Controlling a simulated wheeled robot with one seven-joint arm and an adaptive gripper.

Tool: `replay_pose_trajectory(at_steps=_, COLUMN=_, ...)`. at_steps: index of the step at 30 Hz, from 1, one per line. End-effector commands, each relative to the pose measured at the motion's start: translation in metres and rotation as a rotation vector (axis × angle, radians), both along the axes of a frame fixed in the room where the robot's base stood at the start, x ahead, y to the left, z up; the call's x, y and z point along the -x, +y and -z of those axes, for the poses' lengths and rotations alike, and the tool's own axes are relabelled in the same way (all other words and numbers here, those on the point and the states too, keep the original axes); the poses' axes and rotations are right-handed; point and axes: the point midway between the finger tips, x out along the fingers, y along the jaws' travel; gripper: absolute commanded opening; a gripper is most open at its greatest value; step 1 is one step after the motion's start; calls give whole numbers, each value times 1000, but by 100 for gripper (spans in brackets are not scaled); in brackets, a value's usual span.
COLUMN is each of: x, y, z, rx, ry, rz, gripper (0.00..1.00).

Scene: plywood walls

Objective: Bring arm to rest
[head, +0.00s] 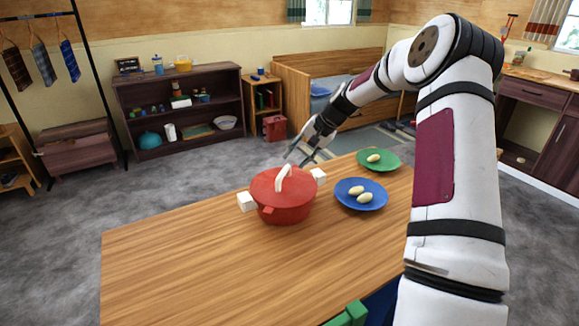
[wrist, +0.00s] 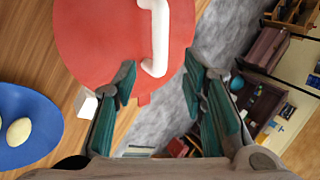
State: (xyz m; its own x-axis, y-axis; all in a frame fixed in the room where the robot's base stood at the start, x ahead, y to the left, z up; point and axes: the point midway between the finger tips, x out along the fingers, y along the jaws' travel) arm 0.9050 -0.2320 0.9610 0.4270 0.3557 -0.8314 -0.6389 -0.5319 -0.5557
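My gripper (head: 310,150) is above the far edge of the wooden table, just behind and above the red lidded pot. In the wrist view my gripper (wrist: 158,80) has its green-padded fingers spread apart with nothing between them. The red pot (head: 284,205) stands on the table with its lid on; the lid has a white handle and the pot has white side grips. The lid (wrist: 100,45) fills the upper middle of the wrist view, beyond the fingertips. My arm reaches in from the right of the head view.
A blue plate (head: 376,203) with two pale egg-shaped items and a green plate (head: 390,165) with one stand right of the pot. The table's (head: 190,270) left part is clear. A green chair-like edge (head: 347,316) shows at the front. A dark shelf (head: 128,100) stands behind.

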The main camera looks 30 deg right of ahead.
Motion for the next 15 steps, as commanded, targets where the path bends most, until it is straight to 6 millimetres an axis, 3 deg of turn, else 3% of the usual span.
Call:
replay_pose_trajectory(at_steps=6, x=14, y=-12, z=-26, rx=1, ry=-1, rz=0, gripper=39)
replay_pose_trajectory(at_steps=15, x=18, y=-15, z=-35, rx=0, ry=0, rz=-1, gripper=39)
